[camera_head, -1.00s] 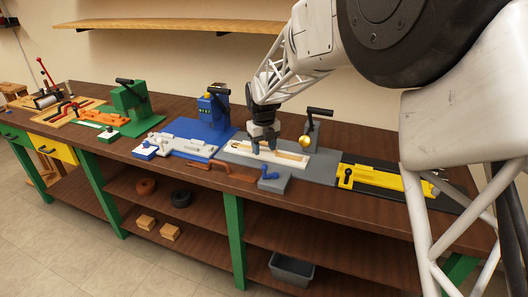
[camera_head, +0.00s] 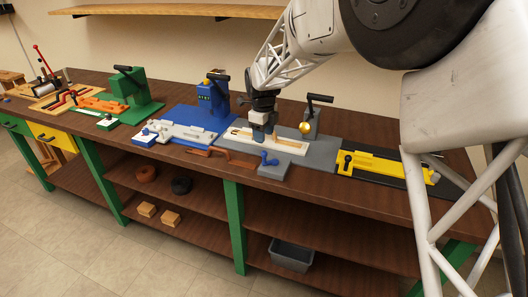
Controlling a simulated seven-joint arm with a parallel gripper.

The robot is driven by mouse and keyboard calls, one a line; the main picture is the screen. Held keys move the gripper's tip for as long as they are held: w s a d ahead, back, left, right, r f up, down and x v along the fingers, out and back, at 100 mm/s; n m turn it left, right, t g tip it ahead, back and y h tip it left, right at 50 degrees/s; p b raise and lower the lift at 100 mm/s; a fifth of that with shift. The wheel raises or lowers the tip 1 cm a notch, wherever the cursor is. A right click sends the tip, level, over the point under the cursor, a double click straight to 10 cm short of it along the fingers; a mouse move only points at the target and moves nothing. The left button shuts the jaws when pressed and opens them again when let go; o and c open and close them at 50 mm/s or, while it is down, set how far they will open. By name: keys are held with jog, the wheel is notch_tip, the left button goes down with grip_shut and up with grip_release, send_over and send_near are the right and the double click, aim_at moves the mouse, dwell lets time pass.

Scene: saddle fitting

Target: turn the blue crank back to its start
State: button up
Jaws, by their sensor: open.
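A small blue crank (camera_head: 268,157) stands on a grey block at the front edge of the grey station (camera_head: 318,152). My gripper (camera_head: 261,138) points down over the pale wooden board (camera_head: 290,147) on that station, behind the blue crank and apart from it. Its jaws are open, and I see nothing held. The fingers partly overlap in this view, so the gap between them is hard to see. A blue station (camera_head: 212,110) to the left also carries a crank with a black handle (camera_head: 217,76).
A post with a black lever and brass knob (camera_head: 305,128) stands right of my gripper. A reddish-brown bar (camera_head: 220,155) lies left of the blue crank. The yellow fixture (camera_head: 385,170) is to the right, the green station (camera_head: 135,95) far left.

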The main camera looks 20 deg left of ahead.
aim_at(264, 152)
jog(key=n, duration=0.5)
jog(key=shift+n, duration=0.3)
jog(key=n, duration=1.6)
jog(key=shift+n, duration=0.3)
jog(key=shift+f, duration=0.15)
jog(key=shift+f, duration=3.8)
jog(key=c, duration=0.9)
